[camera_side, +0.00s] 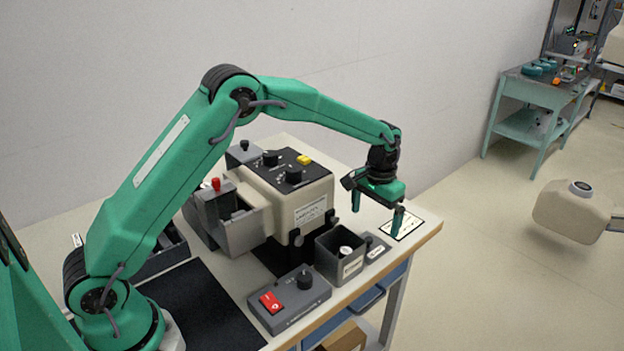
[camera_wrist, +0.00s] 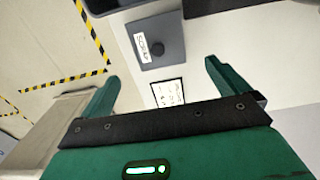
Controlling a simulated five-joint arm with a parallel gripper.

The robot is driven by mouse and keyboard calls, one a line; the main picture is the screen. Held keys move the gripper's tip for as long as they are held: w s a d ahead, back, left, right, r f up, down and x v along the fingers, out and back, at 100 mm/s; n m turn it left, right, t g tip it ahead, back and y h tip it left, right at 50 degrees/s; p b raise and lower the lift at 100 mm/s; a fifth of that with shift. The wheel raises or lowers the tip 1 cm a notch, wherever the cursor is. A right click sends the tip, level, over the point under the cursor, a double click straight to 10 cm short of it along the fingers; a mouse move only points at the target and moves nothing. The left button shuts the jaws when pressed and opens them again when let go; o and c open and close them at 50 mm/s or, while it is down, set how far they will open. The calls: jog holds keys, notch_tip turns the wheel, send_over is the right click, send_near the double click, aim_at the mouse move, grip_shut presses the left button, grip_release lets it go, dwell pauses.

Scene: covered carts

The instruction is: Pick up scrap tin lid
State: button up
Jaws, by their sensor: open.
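The scrap tin lid (camera_side: 378,252) is a flat dark grey plate with a small dark knob and a white label. It lies on the table just right of an open dark grey tin (camera_side: 326,262). In the wrist view the lid (camera_wrist: 172,42) shows its label and knob, beyond my fingertips. My gripper (camera_side: 377,215) is open and empty, pointing down above the table by the lid. In the wrist view my gripper (camera_wrist: 160,76) has its two green fingers wide apart, with nothing between them touching either one.
A black-bordered white card (camera_side: 407,222) lies near the right table corner. A beige machine (camera_side: 312,205) with knobs stands behind the tin. A grey control box (camera_side: 311,292) with a red switch sits in front. Bare table lies around the card.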

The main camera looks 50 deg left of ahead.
aim_at(373, 236)
jog(key=shift+f, duration=3.55)
jog(key=c, duration=1)
jog(key=shift+o, duration=0.2)
jog(key=shift+r, duration=0.1)
notch_tip(373, 236, up, 10)
